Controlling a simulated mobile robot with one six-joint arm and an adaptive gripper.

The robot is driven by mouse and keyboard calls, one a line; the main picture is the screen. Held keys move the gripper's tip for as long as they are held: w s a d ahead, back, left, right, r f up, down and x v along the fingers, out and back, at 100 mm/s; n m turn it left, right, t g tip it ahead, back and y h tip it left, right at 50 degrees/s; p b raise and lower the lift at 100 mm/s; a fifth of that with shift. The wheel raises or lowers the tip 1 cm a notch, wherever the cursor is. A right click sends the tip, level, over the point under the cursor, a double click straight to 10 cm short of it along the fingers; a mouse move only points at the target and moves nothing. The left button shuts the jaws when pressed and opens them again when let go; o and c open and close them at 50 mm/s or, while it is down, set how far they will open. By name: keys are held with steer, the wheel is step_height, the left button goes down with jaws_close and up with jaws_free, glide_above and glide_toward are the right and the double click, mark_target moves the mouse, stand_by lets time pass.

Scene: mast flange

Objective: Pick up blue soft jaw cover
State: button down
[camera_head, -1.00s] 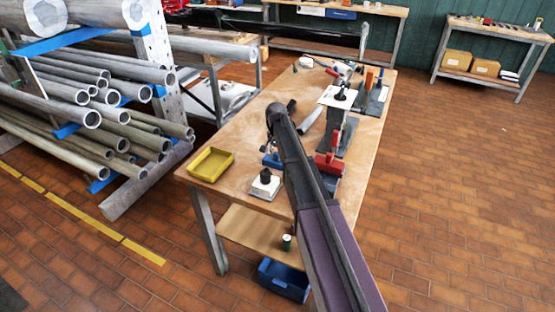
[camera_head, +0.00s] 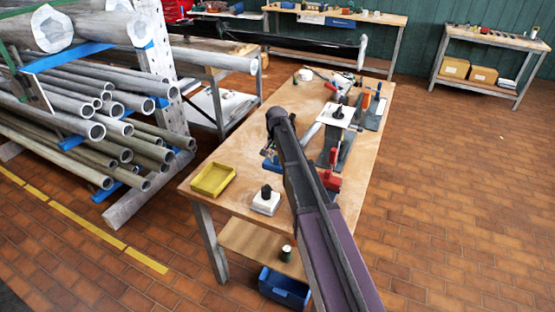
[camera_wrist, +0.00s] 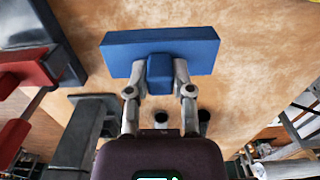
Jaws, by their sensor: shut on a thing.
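The blue soft jaw cover (camera_wrist: 198,50) is a wide blue bar with a block at its middle, held in the wrist view above the wooden tabletop. My gripper (camera_wrist: 160,74) is shut on that middle block, one finger on each side. In the head view a small part of the blue cover (camera_head: 270,164) shows just left of my dark arm. The arm hides the rest of it and most of the gripper there. Whether the cover touches anything beneath it I cannot tell.
The workbench (camera_head: 238,194) holds a yellow tray (camera_head: 213,179), a white block with a black knob (camera_head: 266,201) and red-and-grey clamp parts (camera_head: 331,180). A pipe rack (camera_head: 97,131) stands at the left. The tiled floor on the right is clear.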

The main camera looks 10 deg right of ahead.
mark_target(277, 157)
steer(key=shift+r+p, duration=1.5)
steer(key=shift+r, duration=0.4)
